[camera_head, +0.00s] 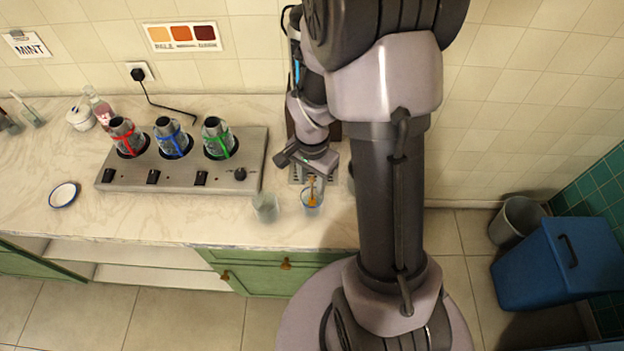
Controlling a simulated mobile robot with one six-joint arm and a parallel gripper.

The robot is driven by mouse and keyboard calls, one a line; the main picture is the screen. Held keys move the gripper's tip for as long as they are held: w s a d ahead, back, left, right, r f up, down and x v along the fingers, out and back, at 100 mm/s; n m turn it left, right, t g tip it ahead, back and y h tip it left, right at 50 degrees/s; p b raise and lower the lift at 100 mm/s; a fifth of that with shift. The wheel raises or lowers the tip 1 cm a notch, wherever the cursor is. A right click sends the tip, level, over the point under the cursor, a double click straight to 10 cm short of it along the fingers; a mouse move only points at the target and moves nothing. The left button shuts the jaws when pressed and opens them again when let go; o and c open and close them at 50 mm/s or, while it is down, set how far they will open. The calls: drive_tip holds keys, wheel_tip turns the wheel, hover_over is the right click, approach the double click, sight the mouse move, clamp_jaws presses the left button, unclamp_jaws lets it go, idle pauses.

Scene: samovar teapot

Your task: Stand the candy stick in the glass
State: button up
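A thin orange-brown stick (312,188), which looks like the candy stick, is upright below my gripper. Its lower part appears within the outline of a clear, bluish glass (319,207) near the counter's front edge. I cannot tell whether it touches the bottom of the glass. My gripper (312,177) points down just above this glass, at the top of the stick. The fingers are too small and too hidden to show whether they are shut on the stick. A second clear glass (265,208) stands to the left and looks empty.
A metal warmer (225,178) with several banded vessels stands left of the glasses. A metal grate (297,174) lies behind the glass, partly hidden by my arm. A small blue-rimmed dish (64,195) sits at the left.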

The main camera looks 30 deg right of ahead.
wheel_tip(320, 180, up, 17)
drive_tip(key=p, duration=0.5)
drive_tip(key=shift+r, duration=0.2)
idle(0.3)
drive_tip(key=s+a+f+n+t+y+b, duration=0.2)
drive_tip(key=s+a+n+t+b, duration=0.3)
drive_tip(key=s+a+n+b, duration=0.4)
drive_tip(key=s+a+f+b, duration=0.1)
drive_tip(key=s+a+b, duration=0.1)
drive_tip(key=a+b, duration=0.3)
drive_tip(key=shift+s+a+t+b, duration=0.2)
drive_tip(key=shift+a+t+b, duration=0.1)
drive_tip(key=shift+t+b, duration=0.1)
